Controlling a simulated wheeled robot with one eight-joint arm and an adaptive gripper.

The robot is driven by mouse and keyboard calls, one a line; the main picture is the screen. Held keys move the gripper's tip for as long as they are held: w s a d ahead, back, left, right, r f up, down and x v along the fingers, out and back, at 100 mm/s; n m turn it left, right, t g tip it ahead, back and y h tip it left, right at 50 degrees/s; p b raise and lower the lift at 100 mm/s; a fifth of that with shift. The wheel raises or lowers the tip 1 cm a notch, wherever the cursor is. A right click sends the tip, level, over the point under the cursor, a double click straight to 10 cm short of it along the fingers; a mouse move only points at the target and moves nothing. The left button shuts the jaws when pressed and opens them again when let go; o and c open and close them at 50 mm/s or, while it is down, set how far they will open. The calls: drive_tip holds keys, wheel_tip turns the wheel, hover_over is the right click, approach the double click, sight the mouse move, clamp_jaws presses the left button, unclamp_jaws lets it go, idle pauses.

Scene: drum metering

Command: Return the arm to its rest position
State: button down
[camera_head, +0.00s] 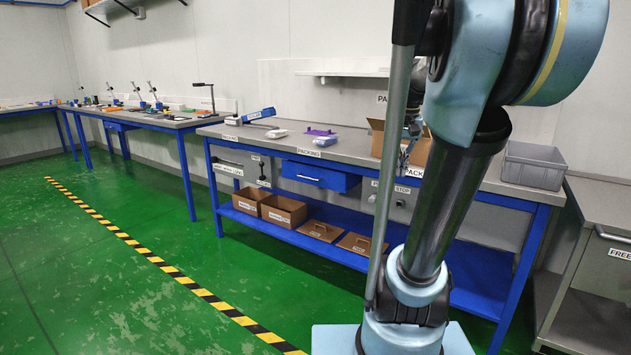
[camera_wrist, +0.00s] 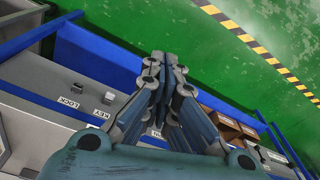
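My gripper (camera_wrist: 164,62) points away from the wrist camera, with its two fingers drawn close together at the tips. It looks shut, and I see nothing held between the fingers. It hangs over the front of the packing bench, above the blue lower parts and the floor. In the head view my arm stands large at the right, its upper link raised high. In that view the gripper is mostly hidden behind my arm, near an open cardboard box (camera_head: 423,153).
The packing bench (camera_head: 350,152) carries a grey crate (camera_head: 533,165) and small items. Its blue drawer (camera_head: 320,175) stands out. Cardboard boxes (camera_head: 284,211) sit on the blue shelf (camera_head: 300,232). The green floor (camera_head: 90,275) with a striped line (camera_head: 170,270) is clear at left.

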drive_tip(key=s+a+f+n, duration=0.1)
drive_tip(key=s+a+f, duration=0.2)
drive_tip(key=s+f, duration=0.5)
drive_tip(key=s+a+f+n+t, duration=0.1)
drive_tip(key=s+a+f+n, duration=0.1)
drive_tip(key=s+f, duration=0.6)
wheel_tip(320, 180, down, 5)
drive_tip(key=shift+s+a+r, duration=0.15)
drive_tip(key=shift+s+a, duration=0.15)
drive_tip(key=shift+a, duration=0.35)
